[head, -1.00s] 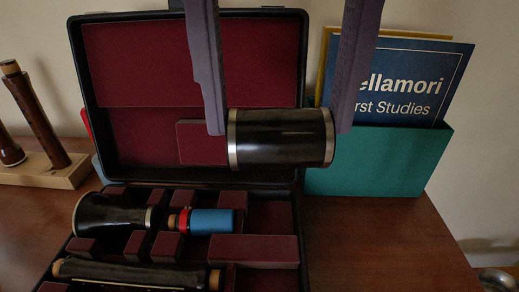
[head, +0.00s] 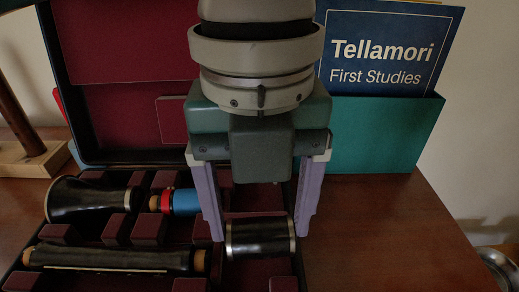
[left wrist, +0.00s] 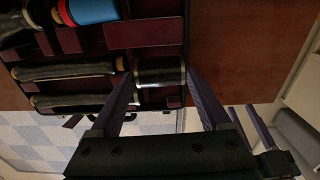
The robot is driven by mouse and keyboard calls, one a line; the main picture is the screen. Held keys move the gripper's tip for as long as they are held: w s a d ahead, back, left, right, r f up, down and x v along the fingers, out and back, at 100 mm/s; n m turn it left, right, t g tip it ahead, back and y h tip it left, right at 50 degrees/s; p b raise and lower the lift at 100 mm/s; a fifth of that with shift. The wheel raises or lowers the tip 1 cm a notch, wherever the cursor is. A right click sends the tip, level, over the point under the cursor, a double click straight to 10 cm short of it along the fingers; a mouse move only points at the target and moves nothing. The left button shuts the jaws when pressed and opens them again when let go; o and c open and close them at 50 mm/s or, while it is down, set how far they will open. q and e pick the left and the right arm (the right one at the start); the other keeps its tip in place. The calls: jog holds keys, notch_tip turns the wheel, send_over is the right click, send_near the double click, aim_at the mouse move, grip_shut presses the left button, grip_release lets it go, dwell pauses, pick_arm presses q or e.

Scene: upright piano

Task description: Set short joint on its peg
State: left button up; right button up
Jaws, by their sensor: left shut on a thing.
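The short joint (head: 258,239) is a black cylinder with a silver ring at each end. My left gripper (head: 259,228), with purple fingers, is shut on it across its ends, pointing down. It lies level over the right part of the open case (head: 88,150); I cannot tell if it touches the case. In the left wrist view the joint (left wrist: 160,72) sits between the fingers. A wooden stand (head: 32,162) at the far left carries a dark upright piece; no bare peg shows. Purple finger-like parts at the right of the wrist view may be my right gripper (left wrist: 250,122).
The case holds a flared black bell (head: 92,201), a blue piece with a red band (head: 184,202) and a long black joint (head: 110,258). A teal box (head: 385,135) with a blue book (head: 385,50) stands behind right. The table (head: 400,235) is clear at right.

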aim_at(260, 243)
pick_arm(q)
jog(key=shift+f, duration=0.45)
pick_arm(e)
jog(key=shift+f, duration=0.1)
pick_arm(q)
notch_tip(260, 243, down, 3)
jog(key=shift+f, duration=0.2)
jog(key=o, duration=1.2)
pick_arm(e)
jog(key=shift+f, duration=0.15)
pick_arm(q)
jog(key=shift+f+b, duration=0.2)
jog(key=shift+b, duration=0.45)
pick_arm(e)
jog(key=shift+f, duration=0.45)
pick_arm(q)
jog(key=r+p, duration=0.1)
jog(key=r, duration=0.2)
jog(key=r+p, duration=0.1)
jog(key=r, duration=0.3)
jog(key=r+p, duration=0.1)
jog(key=r, duration=0.2)
jog(key=shift+s+a+r, duration=0.2)
jog(key=shift+a, duration=0.05)
pick_arm(e)
notch_tip(260, 243, up, 3)
